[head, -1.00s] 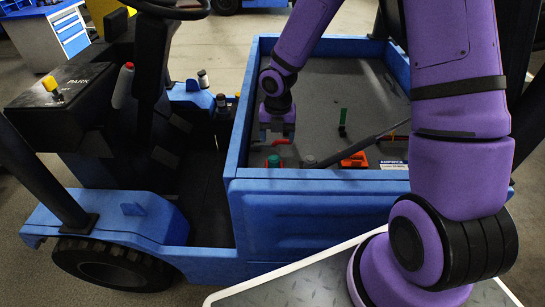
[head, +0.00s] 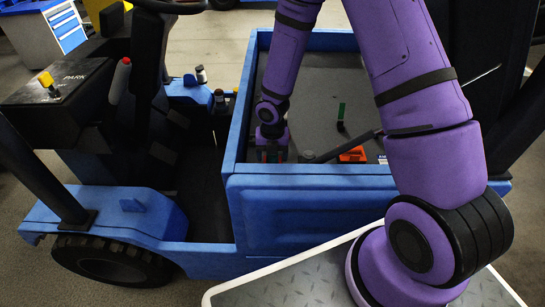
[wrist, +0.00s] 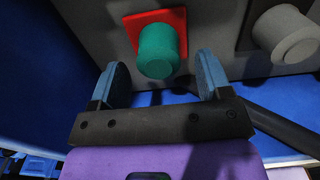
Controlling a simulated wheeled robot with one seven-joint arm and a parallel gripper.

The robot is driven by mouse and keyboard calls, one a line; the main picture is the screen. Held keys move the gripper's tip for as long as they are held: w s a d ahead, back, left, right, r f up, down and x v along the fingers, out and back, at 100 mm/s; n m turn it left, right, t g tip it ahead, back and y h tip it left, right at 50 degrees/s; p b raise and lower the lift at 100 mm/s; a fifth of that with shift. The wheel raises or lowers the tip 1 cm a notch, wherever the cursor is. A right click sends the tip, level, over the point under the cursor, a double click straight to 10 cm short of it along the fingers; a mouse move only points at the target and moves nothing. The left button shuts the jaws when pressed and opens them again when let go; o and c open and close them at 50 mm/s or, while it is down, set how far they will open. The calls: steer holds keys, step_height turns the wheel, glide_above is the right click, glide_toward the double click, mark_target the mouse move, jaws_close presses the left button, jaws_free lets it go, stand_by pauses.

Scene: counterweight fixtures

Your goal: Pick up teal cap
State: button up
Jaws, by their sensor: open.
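The teal cap (wrist: 158,52) is a short round cylinder on a red square base (wrist: 180,21), seen in the wrist view just beyond and between the fingertips. My gripper (wrist: 160,78) is open, with one blue-padded finger to each side of the cap. No contact with the cap is visible. In the head view my gripper (head: 271,155) is down inside the blue cargo bed (head: 320,182), close to its near wall. There the cap is mostly hidden by the gripper and cannot be made out clearly.
A grey round knob (wrist: 285,35) stands right of the cap in the wrist view. A dark bar (wrist: 275,125) lies at lower right. In the head view an orange-red part (head: 353,154) and a green upright handle (head: 341,115) are in the bed.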

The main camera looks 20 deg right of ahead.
steer(key=shift+f, duration=0.75)
steer(key=shift+c, duration=0.2)
steer(key=c, duration=0.7)
steer(key=shift+r, duration=0.2)
step_height(320, 180, up, 10)
steer(key=shift+f, duration=0.15)
